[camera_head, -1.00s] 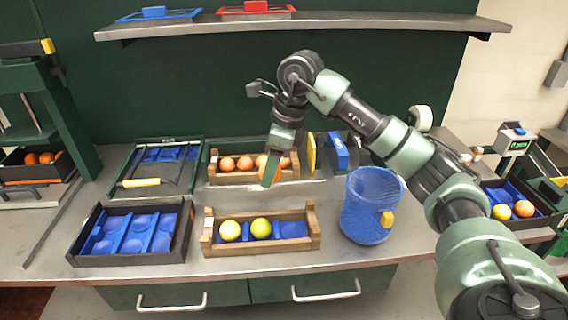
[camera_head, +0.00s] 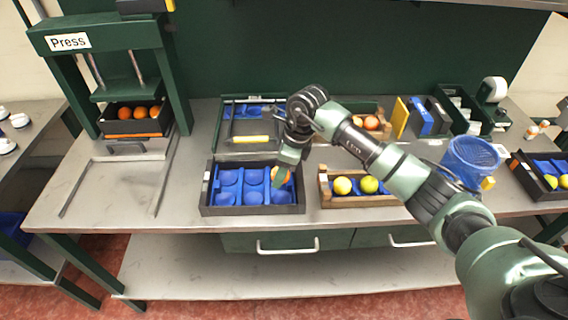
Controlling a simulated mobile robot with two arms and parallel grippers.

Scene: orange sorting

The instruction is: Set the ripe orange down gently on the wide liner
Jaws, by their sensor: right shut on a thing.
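My right gripper (camera_head: 287,168) is shut on an orange (camera_head: 279,175), which is partly hidden by the fingers. It holds the orange over the right back part of the blue liner (camera_head: 229,178) in the dark tray. This wide liner has several round hollows, and the ones I can see are empty. I cannot tell whether the orange touches the liner. My left gripper is out of view.
Right of the tray, a wooden crate (camera_head: 325,190) holds two yellow-green fruits. Another crate with oranges stands behind my arm. A blue mesh basket (camera_head: 471,163) is farther right.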

